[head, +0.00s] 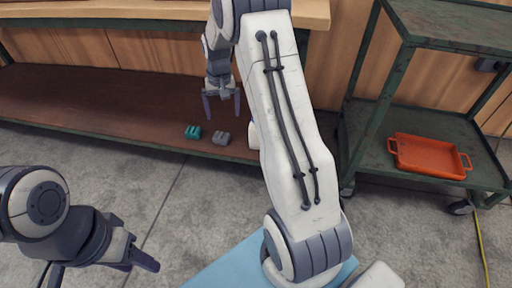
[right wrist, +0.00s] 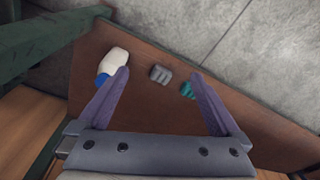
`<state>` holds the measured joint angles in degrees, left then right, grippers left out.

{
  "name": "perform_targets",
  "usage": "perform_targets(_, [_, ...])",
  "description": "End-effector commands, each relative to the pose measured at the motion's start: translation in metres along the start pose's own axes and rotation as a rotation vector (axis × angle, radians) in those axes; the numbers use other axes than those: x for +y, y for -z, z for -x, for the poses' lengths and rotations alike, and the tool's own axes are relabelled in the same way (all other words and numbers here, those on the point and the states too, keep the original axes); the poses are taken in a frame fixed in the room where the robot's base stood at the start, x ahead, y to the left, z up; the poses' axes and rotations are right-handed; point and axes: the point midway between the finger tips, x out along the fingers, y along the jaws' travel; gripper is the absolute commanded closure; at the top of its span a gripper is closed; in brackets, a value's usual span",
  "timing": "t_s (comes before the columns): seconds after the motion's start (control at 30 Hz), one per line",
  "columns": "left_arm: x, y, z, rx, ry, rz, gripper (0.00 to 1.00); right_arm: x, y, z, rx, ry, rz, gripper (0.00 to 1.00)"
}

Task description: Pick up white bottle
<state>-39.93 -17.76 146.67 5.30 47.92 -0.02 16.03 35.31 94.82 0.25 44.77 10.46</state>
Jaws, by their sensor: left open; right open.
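The white bottle (right wrist: 113,61) with a blue cap (right wrist: 101,79) lies on the brown lower shelf in the right wrist view, partly behind the left-hand finger. In the head view only a white sliver of the bottle (head: 254,136) shows beside my right arm, which hides the rest. My right gripper (head: 222,104) is open and empty above the shelf, to the left of the bottle in the head view; its fingers also show in the right wrist view (right wrist: 168,95). My left gripper (head: 128,258) is at the lower left, above the floor, away from the shelf.
A teal object (head: 193,132) and a grey object (head: 222,138) lie near the shelf's (head: 100,110) front edge, left of the bottle. A green cart (head: 375,150) with an orange tray (head: 430,156) stands at the right. The shelf's left part is clear.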

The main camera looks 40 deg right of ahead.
Motion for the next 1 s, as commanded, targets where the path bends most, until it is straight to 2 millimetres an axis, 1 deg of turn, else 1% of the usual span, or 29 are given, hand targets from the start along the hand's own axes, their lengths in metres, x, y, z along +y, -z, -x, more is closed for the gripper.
perform_targets(0.03, [-0.002, -0.001, -0.022, 0.000, 0.000, 0.000, 0.50, 0.018, 0.011, -0.032, -0.004, -0.006, -0.046, 0.00])
perform_targets(0.07, [-0.002, -0.001, -0.027, 0.000, 0.000, 0.000, 0.50, 0.028, 0.019, -0.043, -0.008, -0.009, -0.075, 0.00])
perform_targets(0.1, [-0.002, -0.002, -0.026, 0.000, 0.000, 0.000, 0.50, 0.038, 0.029, -0.049, -0.010, -0.012, -0.104, 0.00])
perform_targets(0.3, [-0.002, -0.001, -0.022, 0.001, 0.000, 0.000, 0.50, 0.076, 0.062, -0.070, -0.039, -0.023, -0.223, 0.00])
perform_targets(0.4, [-0.002, -0.001, -0.022, 0.000, 0.000, 0.000, 0.50, 0.095, 0.074, -0.083, -0.054, -0.028, -0.278, 0.00])
perform_targets(0.53, [-0.002, -0.001, -0.022, 0.000, 0.000, 0.000, 0.50, 0.118, 0.085, -0.098, -0.070, -0.033, -0.343, 0.00])
perform_targets(0.63, [-0.002, -0.001, -0.022, 0.000, 0.000, 0.000, 0.50, 0.129, 0.090, -0.105, -0.078, -0.035, -0.374, 0.00])
perform_targets(0.77, [-0.002, -0.001, -0.027, 0.000, 0.000, 0.000, 0.50, 0.135, 0.090, -0.116, -0.084, -0.036, -0.390, 0.00])
perform_targets(1.0, [-0.004, -0.003, -0.048, 0.000, 0.000, 0.000, 0.50, 0.135, 0.087, -0.154, -0.084, -0.036, -0.389, 0.00])
